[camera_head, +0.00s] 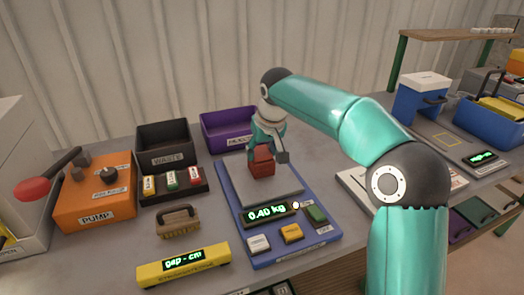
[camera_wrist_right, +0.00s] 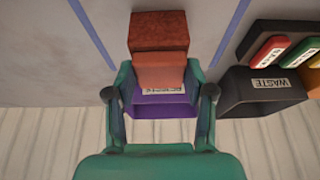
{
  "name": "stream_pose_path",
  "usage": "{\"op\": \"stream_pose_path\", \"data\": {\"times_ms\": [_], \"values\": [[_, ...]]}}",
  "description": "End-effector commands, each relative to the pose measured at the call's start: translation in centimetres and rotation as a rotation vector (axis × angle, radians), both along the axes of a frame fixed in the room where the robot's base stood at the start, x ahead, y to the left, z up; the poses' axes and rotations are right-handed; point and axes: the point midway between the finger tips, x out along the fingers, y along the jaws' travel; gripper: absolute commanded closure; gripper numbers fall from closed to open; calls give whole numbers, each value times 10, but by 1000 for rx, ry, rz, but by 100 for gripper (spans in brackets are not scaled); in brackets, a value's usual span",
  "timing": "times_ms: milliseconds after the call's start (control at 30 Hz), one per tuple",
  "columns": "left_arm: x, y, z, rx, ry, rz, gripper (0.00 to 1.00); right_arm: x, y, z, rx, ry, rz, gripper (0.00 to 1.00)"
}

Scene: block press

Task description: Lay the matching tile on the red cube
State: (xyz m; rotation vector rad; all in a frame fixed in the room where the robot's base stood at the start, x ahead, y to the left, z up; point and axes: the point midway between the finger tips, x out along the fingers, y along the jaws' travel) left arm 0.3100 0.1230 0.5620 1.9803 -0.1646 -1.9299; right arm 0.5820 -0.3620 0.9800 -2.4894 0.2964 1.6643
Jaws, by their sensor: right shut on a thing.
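The red cube (camera_head: 262,167) is at the pan of the blue scale (camera_head: 250,258), whose display reads 0.40 kg. My right gripper (camera_head: 264,148) comes down from above and is shut on the red cube. In the right wrist view, a reddish block (camera_wrist_right: 160,70) sits between my fingers, with a darker, rougher red part (camera_wrist_right: 160,30) beyond it. I cannot tell whether these are two faces of one cube or two pieces. My left gripper is not in view.
An orange pump box (camera_head: 95,205) with a red-knobbed lever, a black waste bin (camera_head: 165,148) and a purple bin (camera_head: 226,140) stand around the scale. A brush (camera_head: 178,222) and a yellow gap gauge (camera_head: 183,268) lie in front. A blue press (camera_head: 421,100) is at right.

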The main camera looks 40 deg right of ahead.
Motion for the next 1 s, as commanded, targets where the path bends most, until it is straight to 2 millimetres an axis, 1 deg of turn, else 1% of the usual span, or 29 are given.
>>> {"op": "stream_pose_path", "data": {"times_ms": [100,133,200,267,533,667,767,867,1000], "values": [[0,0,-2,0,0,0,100,0,0,-3,0,0,0,81],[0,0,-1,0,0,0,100,0,0,-1,0,0,0,42],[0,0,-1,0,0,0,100,0,-1,-1,-1,0,0,30],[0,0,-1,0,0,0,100,0,-1,-1,-1,0,-1,22],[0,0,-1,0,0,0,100,0,-1,-1,-1,0,-1,22],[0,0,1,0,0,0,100,-1,-1,4,-1,-2,-1,22],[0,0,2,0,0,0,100,-5,0,14,-1,-3,-1,22],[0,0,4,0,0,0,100,-11,2,29,-1,-4,-1,22],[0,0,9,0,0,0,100,-21,4,56,-1,-5,0,22]]}}
